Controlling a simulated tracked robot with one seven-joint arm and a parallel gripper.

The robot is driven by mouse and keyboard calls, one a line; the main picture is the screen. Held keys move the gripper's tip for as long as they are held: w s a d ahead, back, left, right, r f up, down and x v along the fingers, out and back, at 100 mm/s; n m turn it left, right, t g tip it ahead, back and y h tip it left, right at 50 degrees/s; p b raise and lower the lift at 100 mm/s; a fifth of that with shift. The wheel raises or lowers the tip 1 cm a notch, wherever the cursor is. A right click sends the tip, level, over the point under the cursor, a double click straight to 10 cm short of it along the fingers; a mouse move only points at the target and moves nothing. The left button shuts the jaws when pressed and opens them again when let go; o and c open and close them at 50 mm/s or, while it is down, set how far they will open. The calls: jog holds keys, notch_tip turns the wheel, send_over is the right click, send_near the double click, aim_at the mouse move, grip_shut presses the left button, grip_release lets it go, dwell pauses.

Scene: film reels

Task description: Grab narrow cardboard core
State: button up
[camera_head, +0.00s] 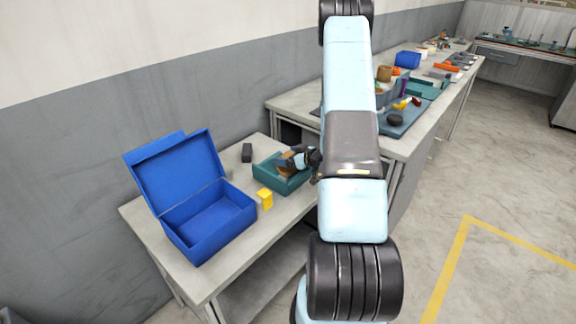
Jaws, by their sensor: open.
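My gripper (294,161) is over a teal tray (268,180) on the near workbench. It is open. A small brown piece (287,173) shows in the tray just under the fingers; it may be the narrow cardboard core, but it is too small and too covered to be sure. I cannot tell whether the fingers touch it. A brown cylinder (384,73) stands far off on the back bench, and I cannot tell whether it is a cardboard core. My arm hides the right side of the near bench.
An open, seemingly empty blue box (208,215) stands left of the tray on the near workbench (228,277). The long back bench (292,101) holds many items. The floor at right is clear.

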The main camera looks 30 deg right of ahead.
jog(key=c, duration=1)
jog(key=shift+c, duration=0.2)
